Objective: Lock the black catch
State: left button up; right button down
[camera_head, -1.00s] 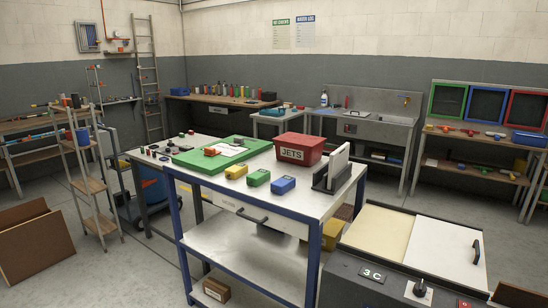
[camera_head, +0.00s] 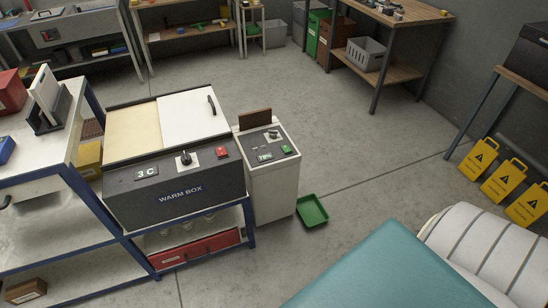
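I cannot make out a black catch for certain in this view. The warm box (camera_head: 172,190) has a dark front marked "WARM BOX" and "3 C". A black knob (camera_head: 185,158) and a red switch (camera_head: 222,152) sit on its sloping panel. Its top has a cream panel (camera_head: 133,128) and a white lid (camera_head: 190,112) with a black handle (camera_head: 211,105). To its right stands a pale cabinet (camera_head: 270,180) with a dark control top, a small black part (camera_head: 273,134) and green labels or buttons. Neither of my grippers is in view.
A green tray (camera_head: 312,211) lies on the floor beside the pale cabinet. A teal surface (camera_head: 385,275) and a white ribbed object (camera_head: 490,250) fill the lower right. Yellow warning signs (camera_head: 502,180) stand at the right. The middle floor (camera_head: 350,140) is clear.

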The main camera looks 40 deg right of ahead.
aim_at(244, 232)
jog(key=z, duration=0.75)
